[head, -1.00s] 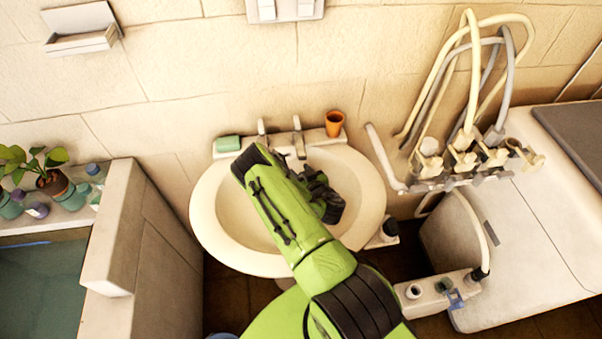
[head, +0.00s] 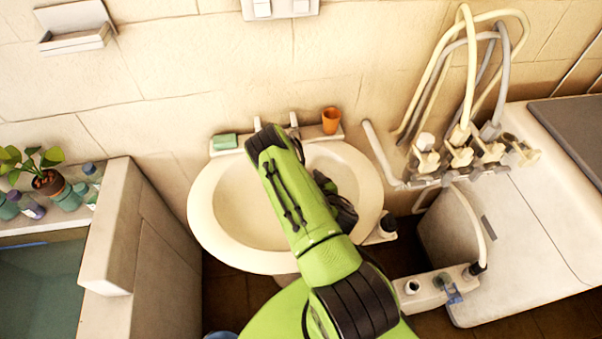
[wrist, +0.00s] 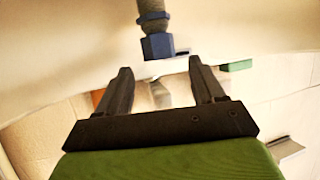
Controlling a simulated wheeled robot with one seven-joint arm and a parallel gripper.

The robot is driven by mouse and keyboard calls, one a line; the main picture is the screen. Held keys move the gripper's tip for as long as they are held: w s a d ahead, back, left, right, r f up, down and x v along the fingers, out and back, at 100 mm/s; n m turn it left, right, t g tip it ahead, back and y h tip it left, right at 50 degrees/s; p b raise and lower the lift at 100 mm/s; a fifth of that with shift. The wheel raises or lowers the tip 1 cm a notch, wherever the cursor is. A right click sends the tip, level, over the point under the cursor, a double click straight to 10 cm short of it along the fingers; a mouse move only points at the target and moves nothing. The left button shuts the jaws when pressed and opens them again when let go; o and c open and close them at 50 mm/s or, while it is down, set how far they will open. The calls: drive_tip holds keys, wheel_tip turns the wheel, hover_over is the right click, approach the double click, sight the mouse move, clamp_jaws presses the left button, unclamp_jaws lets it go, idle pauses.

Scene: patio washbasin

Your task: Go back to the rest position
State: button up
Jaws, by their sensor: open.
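My gripper shows in the wrist view (wrist: 160,72) with its two dark fingers apart and nothing between them that I can see held. In the head view my green arm reaches over the round cream washbasin (head: 215,225). The dark hand is mostly hidden behind the arm, over the right part of the bowl. In the wrist view a tan stem with a blue end (wrist: 157,45) lies just beyond the fingertips; I cannot tell what it belongs to.
An orange cup (head: 331,120) and a green soap bar (head: 225,141) sit on the basin's back ledge by the taps. Hoses and valves (head: 460,155) stand at right beside a white cabinet (head: 530,230). A low wall (head: 125,225) with a plant (head: 45,178) is at left.

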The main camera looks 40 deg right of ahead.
drive_tip(key=shift+s+a+r, duration=0.1)
drive_tip(key=shift+s+r, duration=0.05)
drive_tip(key=shift+s, duration=0.15)
